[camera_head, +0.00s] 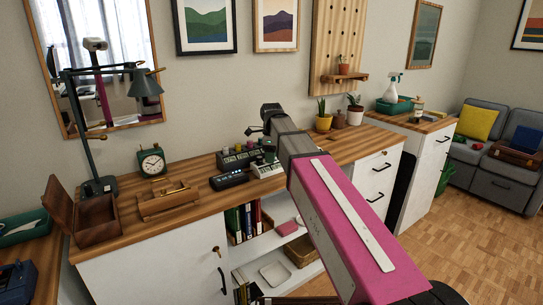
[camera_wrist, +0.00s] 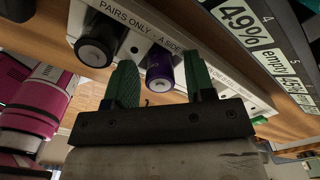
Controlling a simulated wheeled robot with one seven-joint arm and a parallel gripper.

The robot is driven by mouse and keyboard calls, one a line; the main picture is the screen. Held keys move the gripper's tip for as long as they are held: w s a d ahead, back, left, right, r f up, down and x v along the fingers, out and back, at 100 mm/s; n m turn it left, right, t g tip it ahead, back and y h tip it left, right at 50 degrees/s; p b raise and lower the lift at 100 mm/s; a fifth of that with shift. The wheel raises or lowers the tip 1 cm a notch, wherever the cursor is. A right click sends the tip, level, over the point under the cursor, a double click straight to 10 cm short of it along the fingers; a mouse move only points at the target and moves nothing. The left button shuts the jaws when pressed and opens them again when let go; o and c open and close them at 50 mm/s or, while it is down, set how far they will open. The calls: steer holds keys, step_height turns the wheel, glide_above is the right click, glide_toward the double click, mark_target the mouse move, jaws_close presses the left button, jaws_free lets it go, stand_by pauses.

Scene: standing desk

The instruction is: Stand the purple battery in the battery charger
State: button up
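The purple battery (camera_wrist: 160,70) shows in the wrist view between the two green fingers of my gripper (camera_wrist: 160,85), with a narrow gap seen on each side. My gripper is open around it. The battery appears to stand in a slot of the white battery charger (camera_wrist: 140,48), labelled "PAIRS ONLY - A SIDE"; its lower end is hidden, so how deep it sits cannot be told. A dark battery (camera_wrist: 98,45) is in the slot to its left. In the head view my gripper (camera_head: 268,154) is over the white charger (camera_head: 268,171), and the purple battery there is hidden or too small to tell.
A dark charger (camera_head: 238,160) with several batteries stands behind, and a black device with a lit display (camera_head: 229,180) is to the left. Display panels (camera_wrist: 245,28) read 49% and "empty". A wooden holder (camera_head: 167,200) and green clock (camera_head: 152,162) stand further left.

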steer(key=shift+r, duration=0.15)
step_height(320, 180, up, 12)
stand_by(0.7)
